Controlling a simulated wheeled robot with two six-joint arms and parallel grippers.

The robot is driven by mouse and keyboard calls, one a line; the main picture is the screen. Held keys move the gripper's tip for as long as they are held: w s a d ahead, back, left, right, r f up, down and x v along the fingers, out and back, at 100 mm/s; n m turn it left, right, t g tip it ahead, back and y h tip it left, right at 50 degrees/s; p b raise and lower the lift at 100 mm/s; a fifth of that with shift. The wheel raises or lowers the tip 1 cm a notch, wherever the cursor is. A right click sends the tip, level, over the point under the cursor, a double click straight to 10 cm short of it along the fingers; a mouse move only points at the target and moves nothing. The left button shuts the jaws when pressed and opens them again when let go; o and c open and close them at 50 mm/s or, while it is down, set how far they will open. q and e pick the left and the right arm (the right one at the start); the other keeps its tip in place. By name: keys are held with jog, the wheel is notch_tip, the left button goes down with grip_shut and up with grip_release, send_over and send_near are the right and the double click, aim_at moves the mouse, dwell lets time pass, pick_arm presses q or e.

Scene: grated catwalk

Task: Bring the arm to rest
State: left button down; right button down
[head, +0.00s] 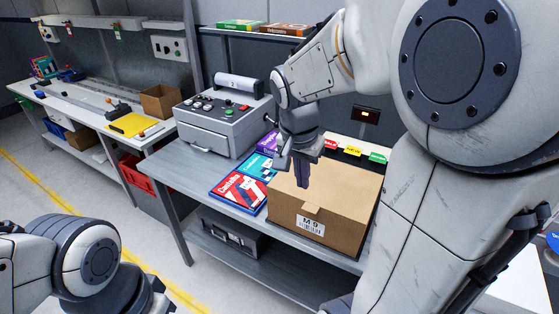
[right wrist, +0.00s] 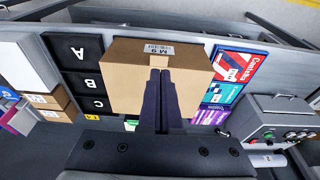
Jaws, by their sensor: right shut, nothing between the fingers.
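My right gripper (head: 303,172) hangs pointing down over the cardboard box, with its two fingers together and nothing between them. The same closed fingers (right wrist: 161,80) show in the right wrist view, in front of the box's top. I cannot tell whether they touch it. The cardboard box (head: 345,205) is closed, carries an "M 9" label and stands on the grey bench; it also shows in the right wrist view (right wrist: 125,75). My left arm shows at the lower left of the head view, but its gripper is out of the picture.
Flat coloured boxes (head: 237,190) lie left of the cardboard box. A grey control machine (head: 222,120) stands behind them. Black bins marked A, B, C (right wrist: 85,65) stand beside the box in the right wrist view. A white workbench (head: 80,105) is at the left; floor lies between.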

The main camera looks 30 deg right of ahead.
jog(key=s+a+f+n+y, duration=0.2)
jog(key=s+a+n, duration=0.2)
jog(key=a+n, duration=0.65)
jog(key=s+a+f+n+g+y, duration=0.1)
jog(key=s+a+f+n, duration=0.2)
jog(key=s+a+n, duration=0.5)
jog(key=s+a, duration=0.3)
jog(key=a, duration=0.1)
jog(key=shift+s+f, duration=0.2)
jog(key=shift+s, duration=0.2)
